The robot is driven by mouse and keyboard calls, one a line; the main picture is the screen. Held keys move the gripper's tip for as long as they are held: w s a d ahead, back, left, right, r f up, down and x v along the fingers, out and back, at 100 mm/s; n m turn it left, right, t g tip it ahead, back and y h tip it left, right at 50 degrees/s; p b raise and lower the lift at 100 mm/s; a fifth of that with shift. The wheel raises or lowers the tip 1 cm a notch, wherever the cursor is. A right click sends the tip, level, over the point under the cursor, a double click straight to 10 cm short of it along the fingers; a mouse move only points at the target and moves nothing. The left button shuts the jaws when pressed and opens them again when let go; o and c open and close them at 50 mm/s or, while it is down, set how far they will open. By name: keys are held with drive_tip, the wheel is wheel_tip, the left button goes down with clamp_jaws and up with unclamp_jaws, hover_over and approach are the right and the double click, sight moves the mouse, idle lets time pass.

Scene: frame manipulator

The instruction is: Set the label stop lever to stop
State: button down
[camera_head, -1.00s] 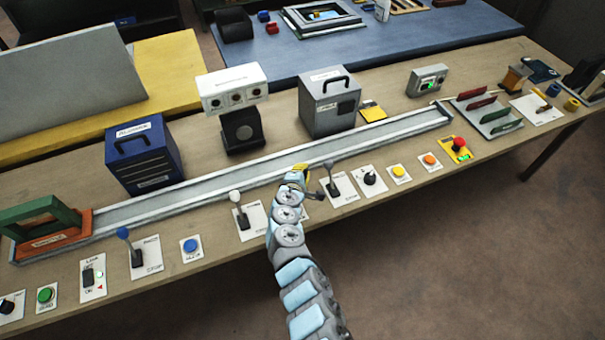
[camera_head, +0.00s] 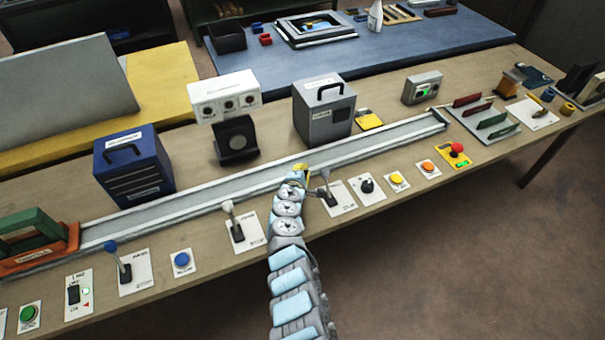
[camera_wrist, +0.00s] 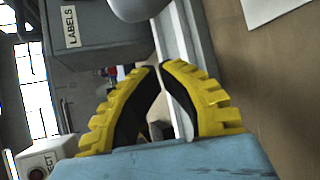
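The label stop lever (camera_head: 327,186) has a grey knob and stands on a white plate at the bench's front edge, in front of the grey LABELS box (camera_head: 324,112). It leans slightly back. My gripper (camera_head: 301,168) is just left of its knob, above the front side of the rail, and they look apart. In the wrist view the yellow fingers (camera_wrist: 159,68) have their tips almost together with nothing held. A rounded grey shape, apparently the knob (camera_wrist: 136,8), shows beyond the tips at the top edge. The LABELS box also shows there (camera_wrist: 95,40). The plate's lettering is unreadable.
A white-knobbed lever (camera_head: 234,222) stands to the left and a black rotary knob (camera_head: 367,184) to the right. A long conveyor rail (camera_head: 200,192) runs behind them. A blue box (camera_head: 134,165) and a dark stand with a white panel (camera_head: 229,96) stand behind the rail.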

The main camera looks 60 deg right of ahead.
sight(326, 183)
drive_tip(key=shift+s+d+r+p, duration=0.1)
drive_tip(key=shift+s+r+p, duration=0.15)
drive_tip(key=shift+s+p, duration=0.3)
drive_tip(key=shift+s+r+p, duration=0.25)
drive_tip(key=shift+s+p, duration=0.05)
drive_tip(key=shift+s, duration=0.35)
drive_tip(key=shift+s+d+r+p, duration=0.1)
drive_tip(key=shift+s+r+p, duration=0.15)
drive_tip(key=shift+s+p, duration=0.3)
drive_tip(key=shift+a+b, duration=0.15)
drive_tip(key=shift+b, duration=0.4)
drive_tip(key=shift+s+r, duration=0.1)
drive_tip(key=shift+s, duration=0.15)
drive_tip(key=shift+r+h+b, duration=0.1)
drive_tip(key=shift+h+b, duration=0.2)
drive_tip(key=shift+b, duration=0.1)
drive_tip(key=shift+s+a+t+b, duration=0.1)
drive_tip(key=shift+t+b, duration=0.2)
drive_tip(key=shift+b, duration=0.1)
